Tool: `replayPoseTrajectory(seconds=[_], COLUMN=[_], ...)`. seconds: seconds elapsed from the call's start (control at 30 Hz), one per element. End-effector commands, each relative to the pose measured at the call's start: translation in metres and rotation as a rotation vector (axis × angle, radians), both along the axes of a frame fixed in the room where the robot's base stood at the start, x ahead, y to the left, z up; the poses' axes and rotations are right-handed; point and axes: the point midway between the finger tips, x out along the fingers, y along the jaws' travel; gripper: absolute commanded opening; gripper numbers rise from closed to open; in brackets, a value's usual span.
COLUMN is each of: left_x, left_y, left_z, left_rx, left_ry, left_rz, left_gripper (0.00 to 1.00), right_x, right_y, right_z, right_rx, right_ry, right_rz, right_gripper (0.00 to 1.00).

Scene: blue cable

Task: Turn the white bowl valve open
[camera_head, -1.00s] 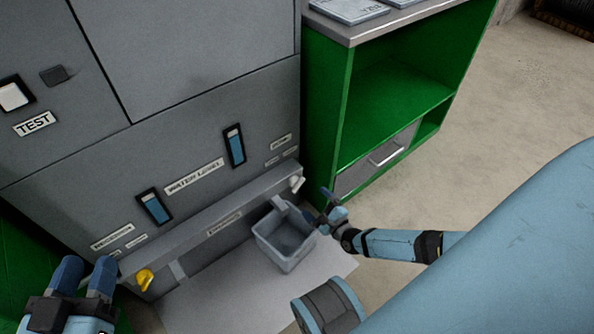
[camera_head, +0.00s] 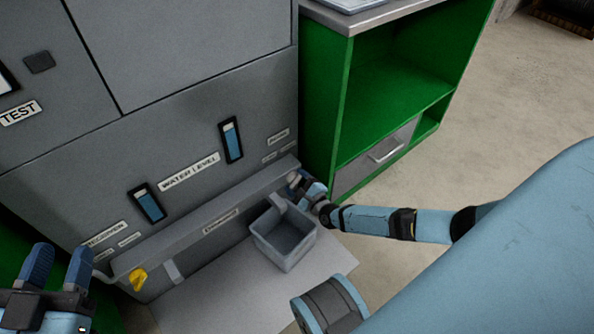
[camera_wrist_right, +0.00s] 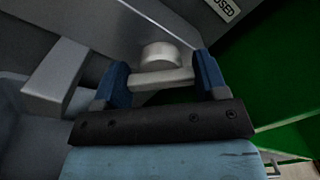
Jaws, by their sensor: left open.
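The white valve (camera_wrist_right: 160,62), with a round knob and a flat handle bar, is on the right end of the grey ledge. It shows small in the head view (camera_head: 294,179). My right gripper (camera_head: 306,186) is at this valve. In the right wrist view my right gripper (camera_wrist_right: 160,80) has its blue fingers apart, one on each side of the handle bar. The bar spans nearly the whole gap; contact is not clear. My left gripper (camera_head: 58,268) is open and empty at the lower left, near a yellow valve (camera_head: 137,279).
A grey open bin (camera_head: 285,240) stands below the ledge (camera_head: 200,222), beside my right gripper. A grey machine panel (camera_head: 200,120) with water level gauges rises behind. A green cabinet (camera_head: 385,90) with a drawer stands to the right. Open floor lies right of it.

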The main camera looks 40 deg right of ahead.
Motion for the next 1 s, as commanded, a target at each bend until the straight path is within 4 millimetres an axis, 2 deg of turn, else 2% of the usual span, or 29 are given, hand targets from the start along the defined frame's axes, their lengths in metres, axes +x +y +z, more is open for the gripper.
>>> replayPoseTrajectory(seconds=[0.03, 0.1, 0.37, 0.57, 1.0], left_x=[-0.0001, -0.0001, 0.0002, 0.0006, -0.0002], left_y=[0.0, 0.0, -0.0006, -0.0014, -0.0021], left_z=[-0.0001, -0.0002, 0.0006, 0.0017, 0.0009], left_rx=[0.001, 0.0, -0.006, -0.016, -0.023], left_ry=[0.001, 0.001, 0.003, 0.007, 0.035], left_rz=[0.0, 0.0, 0.002, 0.004, 0.002], left_gripper=[0.43, 0.43, 0.43, 0.43, 0.43], right_x=[-0.0001, -0.0001, -0.0001, -0.0004, -0.001], right_y=[0.0001, 0.0001, -0.0001, 0.0004, 0.0011], right_z=[-0.0001, -0.0001, 0.0001, -0.0001, -0.0016], right_rx=[0.0, 0.0, -0.018, -0.098, -0.476], right_ry=[0.0, 0.0, -0.002, -0.008, -0.036], right_rz=[0.0, 0.0, -0.001, -0.002, -0.001], right_gripper=[0.55, 0.42, 0.42, 0.42, 0.42])
